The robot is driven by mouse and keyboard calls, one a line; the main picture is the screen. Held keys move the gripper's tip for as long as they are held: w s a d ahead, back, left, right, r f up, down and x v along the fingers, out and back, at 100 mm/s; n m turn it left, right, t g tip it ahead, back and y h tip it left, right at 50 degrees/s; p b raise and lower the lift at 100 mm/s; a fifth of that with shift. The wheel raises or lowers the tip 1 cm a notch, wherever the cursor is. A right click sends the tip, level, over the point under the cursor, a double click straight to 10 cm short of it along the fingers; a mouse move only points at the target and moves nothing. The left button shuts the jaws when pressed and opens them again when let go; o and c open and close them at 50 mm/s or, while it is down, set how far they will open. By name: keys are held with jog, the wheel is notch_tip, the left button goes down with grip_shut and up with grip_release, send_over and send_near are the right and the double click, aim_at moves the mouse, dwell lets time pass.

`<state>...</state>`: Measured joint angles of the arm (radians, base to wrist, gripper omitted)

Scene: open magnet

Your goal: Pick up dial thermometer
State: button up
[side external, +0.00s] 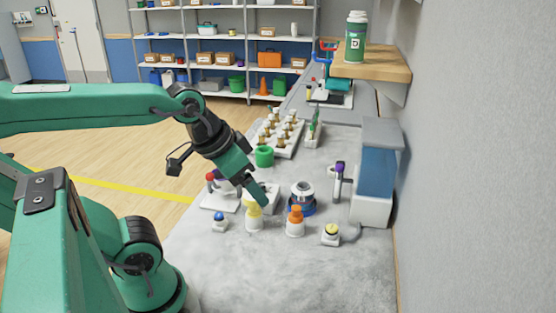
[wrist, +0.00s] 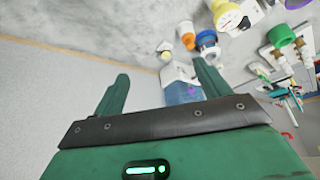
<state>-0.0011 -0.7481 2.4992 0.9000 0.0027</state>
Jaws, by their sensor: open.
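A small white piece with a round yellow face (side external: 331,231) sits at the front right. A slim purple-topped item (side external: 338,180) stands farther back, beside the blue-windowed box. I cannot tell whether either is the thermometer.
An orange-topped bottle (side external: 295,222), a blue-ringed round device (side external: 302,195) and a blue-domed piece (side external: 219,221) stand close by. A blue-windowed box (side external: 374,180) is against the right wall. A green cup (side external: 264,156) and a rack (side external: 278,135) are behind. The front bench is clear.

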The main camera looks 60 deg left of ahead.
jog(key=shift+w+a, duration=0.1)
jog(key=m+g, duration=0.5)
jog(key=g, duration=0.1)
send_over(252, 200)
jog(key=a, duration=0.3)
jog(key=f, duration=1)
jog(key=shift+w+d+f, duration=0.25)
jog(key=shift+w+f, duration=0.1)
jog(key=shift+w, duration=0.05)
jog(key=shift+f, duration=1.35)
jog(key=shift+d+f, duration=0.15)
jog(key=shift+f, duration=2.45)
